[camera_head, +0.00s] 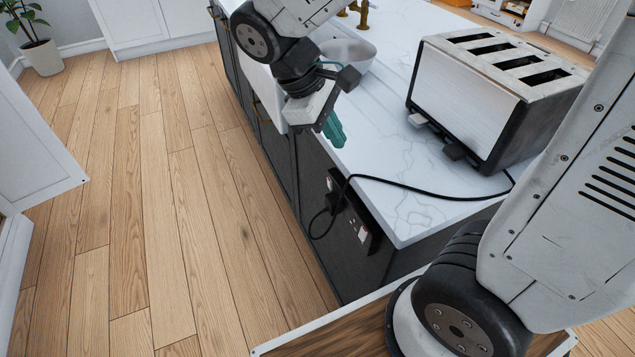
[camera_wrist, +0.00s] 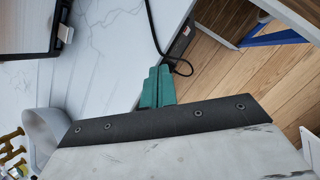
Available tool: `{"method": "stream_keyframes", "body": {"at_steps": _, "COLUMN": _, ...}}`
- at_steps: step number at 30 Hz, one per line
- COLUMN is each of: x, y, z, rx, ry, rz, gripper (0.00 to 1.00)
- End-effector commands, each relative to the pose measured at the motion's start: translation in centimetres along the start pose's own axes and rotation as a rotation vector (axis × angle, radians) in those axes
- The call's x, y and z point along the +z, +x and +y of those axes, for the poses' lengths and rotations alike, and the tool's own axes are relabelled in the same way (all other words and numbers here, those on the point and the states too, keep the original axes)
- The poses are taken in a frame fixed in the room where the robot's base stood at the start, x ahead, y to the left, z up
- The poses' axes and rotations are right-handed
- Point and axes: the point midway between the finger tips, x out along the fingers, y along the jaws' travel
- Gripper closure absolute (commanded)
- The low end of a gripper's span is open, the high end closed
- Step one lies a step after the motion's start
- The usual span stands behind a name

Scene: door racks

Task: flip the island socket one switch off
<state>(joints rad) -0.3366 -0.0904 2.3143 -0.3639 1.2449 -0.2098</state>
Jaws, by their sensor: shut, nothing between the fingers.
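The island socket (camera_head: 352,215) is a black panel on the dark side of the island, below the white marble top. A black plug and cable sit in its upper left part, and small white and red switch details show on it. In the wrist view a part of the socket (camera_wrist: 181,42) shows beside the counter edge. My gripper (camera_head: 334,130) has teal fingers, shut and empty. It is above and to the left of the socket in the head view, by the counter edge, apart from the socket. The on or off state of switch one is too small to tell.
A four-slot toaster (camera_head: 465,105) stands on the marble counter (camera_head: 400,205), and its black cable (camera_head: 425,190) runs over the edge to the socket. A white bowl (camera_head: 348,54) is behind my gripper. The wooden floor (camera_head: 180,200) beside the island is clear.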

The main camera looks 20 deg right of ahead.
Motion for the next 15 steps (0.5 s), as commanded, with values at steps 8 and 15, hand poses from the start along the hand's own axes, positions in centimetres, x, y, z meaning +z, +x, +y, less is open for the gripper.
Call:
{"method": "stream_keyframes", "body": {"at_steps": 8, "x": -11.0, "y": 3.9, "z": -2.1, "rx": 0.187, "ry": -0.437, "rz": -0.224, "gripper": 1.00}}
{"method": "stream_keyframes", "body": {"at_steps": 15, "x": -17.1, "y": 7.3, "z": -4.7, "rx": 0.305, "ry": -0.691, "rz": -0.351, "gripper": 1.00}}
